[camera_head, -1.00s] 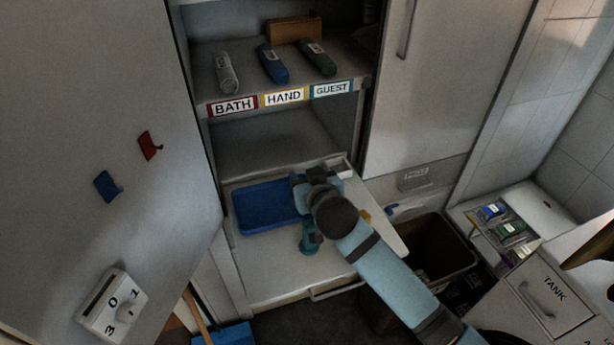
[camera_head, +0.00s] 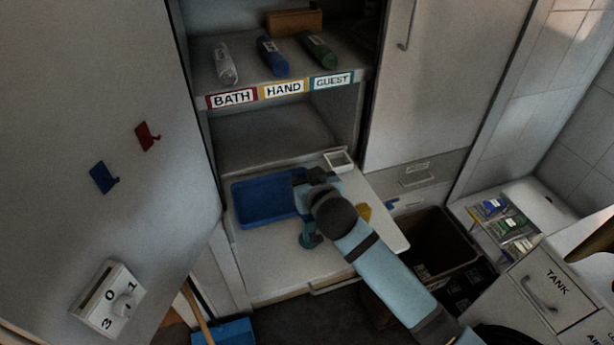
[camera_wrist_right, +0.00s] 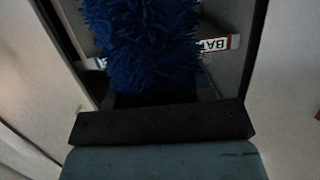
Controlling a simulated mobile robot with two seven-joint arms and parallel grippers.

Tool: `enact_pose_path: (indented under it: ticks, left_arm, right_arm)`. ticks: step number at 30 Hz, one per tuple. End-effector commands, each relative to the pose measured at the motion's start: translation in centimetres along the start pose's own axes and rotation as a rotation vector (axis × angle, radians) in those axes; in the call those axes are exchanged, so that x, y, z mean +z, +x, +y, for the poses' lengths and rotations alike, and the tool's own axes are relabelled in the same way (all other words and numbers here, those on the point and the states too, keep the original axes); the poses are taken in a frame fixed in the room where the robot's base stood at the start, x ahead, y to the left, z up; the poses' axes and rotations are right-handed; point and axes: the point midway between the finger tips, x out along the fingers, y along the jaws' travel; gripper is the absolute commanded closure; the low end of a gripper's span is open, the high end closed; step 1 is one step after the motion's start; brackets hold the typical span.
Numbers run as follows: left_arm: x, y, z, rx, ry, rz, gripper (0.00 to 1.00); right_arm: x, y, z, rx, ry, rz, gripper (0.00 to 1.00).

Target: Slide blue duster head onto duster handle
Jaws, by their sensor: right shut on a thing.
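The blue shaggy duster head (camera_wrist_right: 142,45) fills the top middle of the right wrist view, directly in front of my right gripper. My right gripper (camera_head: 312,180) is over the pale pull-out board, at the right edge of the blue tray, and is shut on the duster head. The fingertips and the grip itself are hidden. In the head view the wrist and arm cover the duster head. My left gripper is not in view.
The blue tray (camera_head: 245,214) lies on the pale board (camera_head: 275,275). A small white box (camera_head: 340,161) and a yellow item (camera_head: 364,212) are near the arm. An open bin (camera_head: 440,240) is at right. The cabinet door (camera_head: 60,190) stands at left.

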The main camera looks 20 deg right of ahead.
Motion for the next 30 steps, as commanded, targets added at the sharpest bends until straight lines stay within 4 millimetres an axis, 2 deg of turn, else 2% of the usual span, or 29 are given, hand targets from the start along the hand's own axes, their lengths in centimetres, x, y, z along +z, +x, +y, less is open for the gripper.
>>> enact_pose_path:
  ticks: [13,14,17,26,30]
  left_arm:
    - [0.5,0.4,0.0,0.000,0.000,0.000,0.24]
    - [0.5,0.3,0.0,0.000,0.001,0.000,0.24]
    - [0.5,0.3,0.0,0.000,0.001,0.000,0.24]
    - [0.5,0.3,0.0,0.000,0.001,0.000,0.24]
    - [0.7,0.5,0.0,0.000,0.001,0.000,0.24]
  right_arm:
    - [1.1,0.3,0.0,0.001,0.000,-0.001,0.77]
    - [1.0,0.3,0.0,0.001,0.000,-0.001,0.47]
    - [1.0,0.3,0.0,0.001,0.000,0.000,0.24]
    - [1.0,0.2,0.0,0.000,0.000,-0.001,0.24]
    - [1.1,-1.1,0.0,-0.001,0.000,0.000,0.24]
